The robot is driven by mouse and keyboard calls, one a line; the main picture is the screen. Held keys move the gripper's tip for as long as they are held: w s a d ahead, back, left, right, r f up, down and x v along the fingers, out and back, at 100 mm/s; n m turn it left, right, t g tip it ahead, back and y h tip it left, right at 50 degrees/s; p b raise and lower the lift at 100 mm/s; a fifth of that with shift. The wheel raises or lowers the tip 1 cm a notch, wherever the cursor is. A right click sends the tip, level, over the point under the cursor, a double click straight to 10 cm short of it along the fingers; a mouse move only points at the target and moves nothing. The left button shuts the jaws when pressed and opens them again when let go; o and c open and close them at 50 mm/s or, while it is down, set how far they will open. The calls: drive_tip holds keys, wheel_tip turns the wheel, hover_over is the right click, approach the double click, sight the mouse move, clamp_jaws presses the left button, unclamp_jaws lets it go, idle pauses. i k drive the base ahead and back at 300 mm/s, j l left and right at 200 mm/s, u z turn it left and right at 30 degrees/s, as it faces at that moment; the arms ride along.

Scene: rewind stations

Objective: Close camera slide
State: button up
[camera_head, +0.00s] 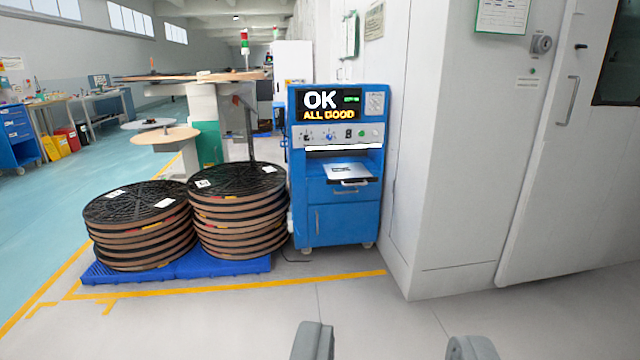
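A blue camera station (335,217) stands on casters in the middle of the view, some way ahead. Its screen reads "OK ALL GOOD". Below a panel of knobs and a bright light bar, a silver-grey slide (347,173) with a front handle sticks out of the station's opening, so it looks pulled out. A small dark label lies on it. My gripper (393,345) is at the bottom edge of the view, its two grey fingertips wide apart with only floor between them. It is far from the slide and touches nothing.
Stacks of black and brown reels (140,225) stand on a blue pallet (190,268) left of the station. A large white cabinet (445,150) with a door closes off the right. The grey floor (260,320) in front is clear, with a yellow line across it.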

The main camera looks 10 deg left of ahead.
sight(350, 174)
drive_tip(key=i+j, duration=0.15)
drive_tip(key=i, duration=0.4)
drive_tip(key=i+j, duration=0.15)
drive_tip(key=i, duration=0.4)
drive_tip(key=i+j, duration=0.1)
drive_tip(key=i, duration=0.45)
drive_tip(key=i+j, duration=0.15)
drive_tip(key=i, duration=0.4)
drive_tip(key=i+j, duration=0.15)
drive_tip(key=i, duration=0.4)
drive_tip(key=z, duration=0.05)
